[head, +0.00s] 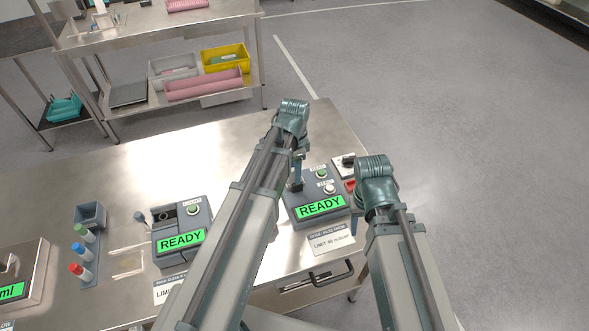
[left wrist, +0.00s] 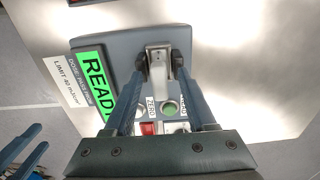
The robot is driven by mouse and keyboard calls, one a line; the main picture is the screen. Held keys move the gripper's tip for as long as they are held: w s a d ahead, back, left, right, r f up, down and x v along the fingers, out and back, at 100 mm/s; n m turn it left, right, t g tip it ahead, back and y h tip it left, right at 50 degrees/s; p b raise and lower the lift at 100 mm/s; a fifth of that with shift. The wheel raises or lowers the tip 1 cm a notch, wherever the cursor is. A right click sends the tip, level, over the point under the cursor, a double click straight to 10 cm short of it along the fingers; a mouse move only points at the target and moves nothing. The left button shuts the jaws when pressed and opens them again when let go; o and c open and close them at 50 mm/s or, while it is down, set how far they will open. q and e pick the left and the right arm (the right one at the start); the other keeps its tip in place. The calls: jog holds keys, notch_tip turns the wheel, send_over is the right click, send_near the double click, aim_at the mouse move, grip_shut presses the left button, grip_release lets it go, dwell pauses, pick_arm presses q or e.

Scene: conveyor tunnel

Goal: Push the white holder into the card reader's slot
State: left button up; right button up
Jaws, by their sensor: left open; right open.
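The card reader (head: 318,206) is a grey box with a green READY screen, standing near the right end of the steel table. It also fills the middle of the left wrist view (left wrist: 118,60). A pale holder (left wrist: 160,72) stands at the reader's slot end. How deep it sits in the slot cannot be told. My left gripper (left wrist: 160,60) is open, with one fingertip on each side of the holder; contact is unclear. In the head view the left gripper (head: 297,172) is over the reader. My right gripper (left wrist: 24,150) is open and empty, off to the reader's side.
A second reader-like box (head: 180,228) with a READY screen stands left of my left arm. A rack of coloured-cap vials (head: 84,250) is further left. A white and red item (head: 346,168) lies close behind the card reader. Bare table lies behind the devices.

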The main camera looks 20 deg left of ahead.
pick_arm(q)
notch_tip(320, 180, up, 13)
jog(key=p, duration=1.2)
jog(key=shift+p, duration=0.35)
jog(key=shift+r, duration=0.1)
jog(key=s+d+f+n+y+b, duration=0.1)
jog(key=s+d+f+n+b, duration=0.6)
jog(key=s+d+f+b, duration=0.3)
jog(key=s+f+b, duration=0.2)
jog(key=s, duration=0.2)
jog(key=shift+f, duration=0.15)
jog(key=shift+s+d+b, duration=0.2)
jog(key=shift+d+b, duration=0.05)
jog(key=shift+b, duration=0.1)
jog(key=shift+c, duration=0.4)
jog(key=shift+a, duration=0.1)
